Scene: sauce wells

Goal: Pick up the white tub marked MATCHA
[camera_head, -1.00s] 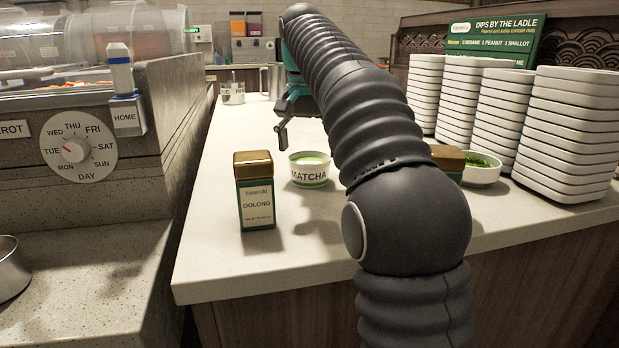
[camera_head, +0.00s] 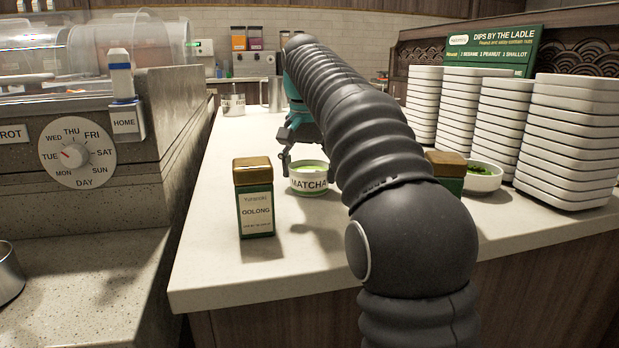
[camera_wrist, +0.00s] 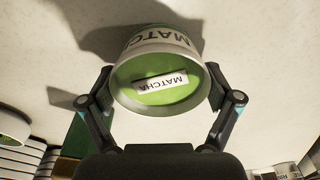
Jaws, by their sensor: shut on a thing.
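The white tub marked MATCHA (camera_head: 309,186) is in the middle of the counter in the head view, with green content on top. In the wrist view the tub (camera_wrist: 150,50) sits between my two fingers, with a white MATCHA label across its green top. My gripper (camera_wrist: 158,90) is shut on the tub, one finger on each side. In the head view my gripper (camera_head: 304,165) is partly hidden by my arm; one finger shows at the tub's left side. I cannot tell whether the tub touches the counter.
A green OOLONG tin (camera_head: 254,198) with a brown lid stands to the front left of the tub. Another tin (camera_head: 447,168) and a white bowl of greens (camera_head: 483,178) are at the right, before stacks of white dishes (camera_head: 568,140). The counter's front left (camera_head: 215,265) is clear.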

